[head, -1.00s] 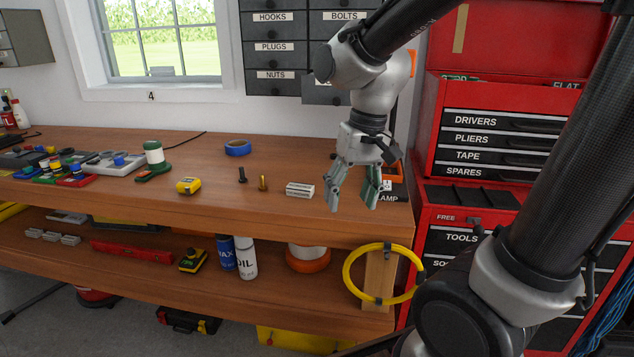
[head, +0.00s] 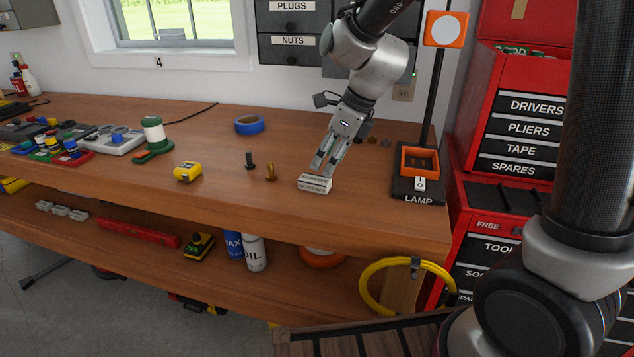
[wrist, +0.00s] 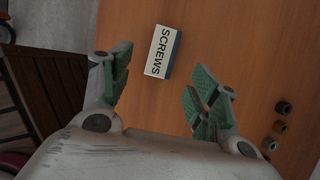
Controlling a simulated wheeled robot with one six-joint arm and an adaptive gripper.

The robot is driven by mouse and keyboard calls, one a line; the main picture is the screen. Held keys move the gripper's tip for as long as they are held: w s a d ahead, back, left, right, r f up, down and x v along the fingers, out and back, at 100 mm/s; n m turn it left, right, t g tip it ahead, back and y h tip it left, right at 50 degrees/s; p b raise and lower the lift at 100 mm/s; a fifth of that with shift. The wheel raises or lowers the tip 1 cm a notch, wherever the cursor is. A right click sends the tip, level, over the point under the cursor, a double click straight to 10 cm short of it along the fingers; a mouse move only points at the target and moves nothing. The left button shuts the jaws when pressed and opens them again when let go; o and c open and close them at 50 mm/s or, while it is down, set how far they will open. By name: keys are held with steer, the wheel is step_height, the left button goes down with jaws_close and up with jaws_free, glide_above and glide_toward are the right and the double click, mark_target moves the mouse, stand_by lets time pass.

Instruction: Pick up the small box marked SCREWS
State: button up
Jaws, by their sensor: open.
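The small white box marked SCREWS (head: 314,184) lies on the wooden workbench near its front edge. In the wrist view the box (wrist: 161,52) shows its black SCREWS lettering, lying ahead of my fingertips and between their lines. My gripper (head: 326,168) is just above and behind the box in the head view. In the wrist view my gripper (wrist: 157,85) is open, with its green finger pads wide apart and nothing between them. The head view does not clearly show whether a fingertip touches the box.
A black bolt (head: 250,160) and a brass bolt (head: 270,172) stand left of the box. A yellow tape measure (head: 187,172) and blue tape roll (head: 249,125) are farther left. The lamp (head: 418,190) stands to the right. Several small nuts (wrist: 280,127) lie on the bench.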

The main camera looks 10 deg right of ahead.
mark_target(318, 179)
steer(key=x, duration=0.6)
steer(key=shift+w+a+f, duration=0.1)
steer(key=shift+w+f, duration=0.1)
steer(key=shift+f, duration=0.15)
steer(key=c, duration=1.1)
